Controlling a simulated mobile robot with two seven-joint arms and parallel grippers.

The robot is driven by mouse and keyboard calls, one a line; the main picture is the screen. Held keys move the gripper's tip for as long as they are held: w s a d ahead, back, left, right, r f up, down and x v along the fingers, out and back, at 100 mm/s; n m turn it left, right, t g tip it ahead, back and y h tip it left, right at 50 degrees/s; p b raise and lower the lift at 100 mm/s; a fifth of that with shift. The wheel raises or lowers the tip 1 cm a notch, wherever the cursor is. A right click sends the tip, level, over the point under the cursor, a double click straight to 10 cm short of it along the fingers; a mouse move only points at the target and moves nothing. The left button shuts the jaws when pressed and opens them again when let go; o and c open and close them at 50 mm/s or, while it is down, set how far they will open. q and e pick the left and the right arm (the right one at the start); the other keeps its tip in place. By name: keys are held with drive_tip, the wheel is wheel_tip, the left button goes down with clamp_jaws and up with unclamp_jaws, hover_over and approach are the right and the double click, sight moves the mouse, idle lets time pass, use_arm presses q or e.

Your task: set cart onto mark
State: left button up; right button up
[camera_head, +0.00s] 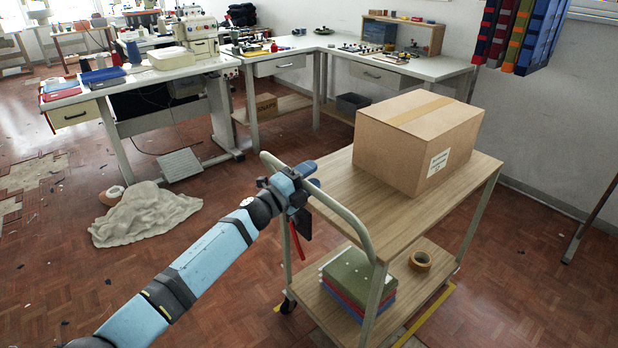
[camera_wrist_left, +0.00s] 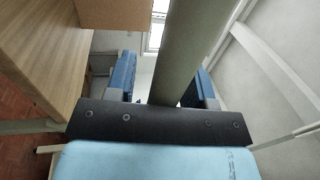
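The cart (camera_head: 343,198) is a two-shelf wooden trolley with a grey-green tube handle (camera_head: 347,222) at its near left end. A yellow floor line, seemingly the mark (camera_head: 432,312), shows along the cart's near right side; the cart hides most of the rest. My left gripper (camera_head: 311,178) is at the handle. In the left wrist view, the handle bar (camera_wrist_left: 186,50) passes between the two blue fingers (camera_wrist_left: 165,88), with a gap visible beside it, so the fingers look open around it. My right gripper is in neither view.
A cardboard box (camera_head: 418,140) sits on the top shelf. Folded cloths (camera_head: 357,278) and a tape roll (camera_head: 420,260) lie on the lower shelf. A crumpled cloth (camera_head: 145,213) is on the floor at left. Worktables (camera_head: 430,68) stand behind; floor at right is mostly clear.

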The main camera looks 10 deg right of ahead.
use_arm(q)
drive_tip(key=p+v, duration=0.2)
drive_tip(key=v, duration=1.2)
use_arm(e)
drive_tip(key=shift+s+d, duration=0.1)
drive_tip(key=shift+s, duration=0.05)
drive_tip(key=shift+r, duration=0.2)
